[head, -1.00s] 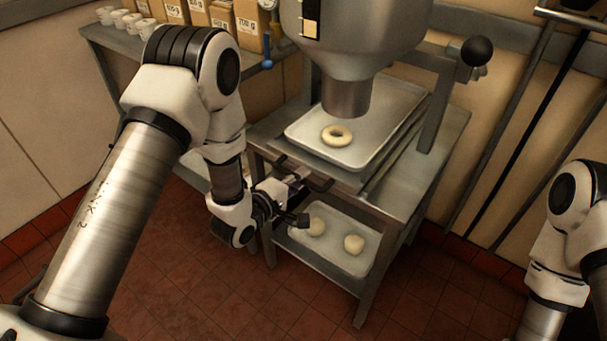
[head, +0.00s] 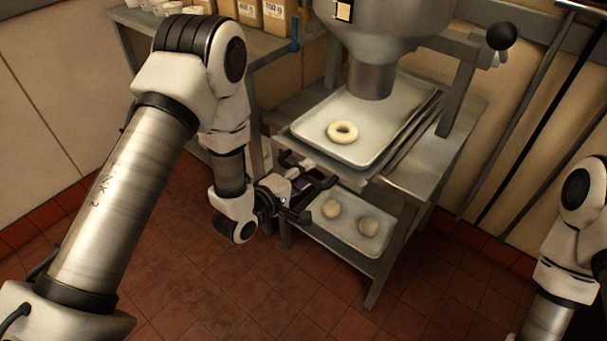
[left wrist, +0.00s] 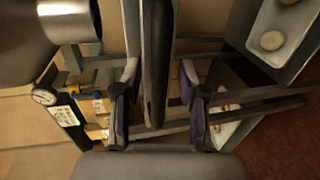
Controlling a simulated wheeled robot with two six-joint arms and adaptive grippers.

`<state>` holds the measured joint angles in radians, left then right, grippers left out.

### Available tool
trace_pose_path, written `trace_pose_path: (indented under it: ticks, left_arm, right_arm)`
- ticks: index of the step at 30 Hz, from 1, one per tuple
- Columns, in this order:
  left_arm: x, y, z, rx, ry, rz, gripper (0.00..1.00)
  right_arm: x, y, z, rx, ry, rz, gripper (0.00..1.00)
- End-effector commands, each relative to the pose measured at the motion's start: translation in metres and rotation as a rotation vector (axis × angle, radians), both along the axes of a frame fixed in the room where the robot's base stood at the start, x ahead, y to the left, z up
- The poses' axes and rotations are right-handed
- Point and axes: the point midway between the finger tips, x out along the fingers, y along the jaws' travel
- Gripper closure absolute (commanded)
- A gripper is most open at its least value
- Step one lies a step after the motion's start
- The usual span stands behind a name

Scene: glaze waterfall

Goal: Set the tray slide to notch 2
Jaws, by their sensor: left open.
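The tray slide carries a pale metal tray (head: 375,142) with one dough ring (head: 342,132) on it. The tray sticks out forward from under the hopper nozzle (head: 370,80), and the ring lies in front of the nozzle. A dark handle bar (head: 322,181) is at the slide's front edge. My left gripper (head: 300,184) is at this handle. In the left wrist view the handle bar (left wrist: 156,60) runs between the two open fingers of the gripper (left wrist: 160,88); I cannot tell whether they touch it. Notch marks are not visible. My right gripper is out of view.
A lower shelf tray (head: 345,240) holds two dough balls (head: 331,208). A lever with a black ball knob (head: 501,37) stands at the right of the frame. A side table (head: 275,48) with bags and cups is at the back left. The tiled floor in front is clear.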

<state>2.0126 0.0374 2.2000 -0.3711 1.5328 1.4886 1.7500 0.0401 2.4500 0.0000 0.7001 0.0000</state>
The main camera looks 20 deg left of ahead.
Motion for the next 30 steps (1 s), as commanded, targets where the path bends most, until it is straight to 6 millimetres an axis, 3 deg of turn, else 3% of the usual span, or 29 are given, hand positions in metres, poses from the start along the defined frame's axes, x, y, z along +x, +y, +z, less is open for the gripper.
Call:
trace_pose_path:
  ticks: [5, 15, 30]
  left_arm:
    - [-0.012, 0.005, 0.003, 0.000, 0.001, 0.002, 0.59]
    - [-0.066, 0.025, 0.014, -0.001, 0.002, 0.001, 0.59]
    - [-0.069, 0.025, 0.015, 0.000, 0.003, -0.001, 0.59]
  right_arm:
    - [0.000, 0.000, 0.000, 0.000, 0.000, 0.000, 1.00]
    - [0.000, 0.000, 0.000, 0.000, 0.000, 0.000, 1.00]
    - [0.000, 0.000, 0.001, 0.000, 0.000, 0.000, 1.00]
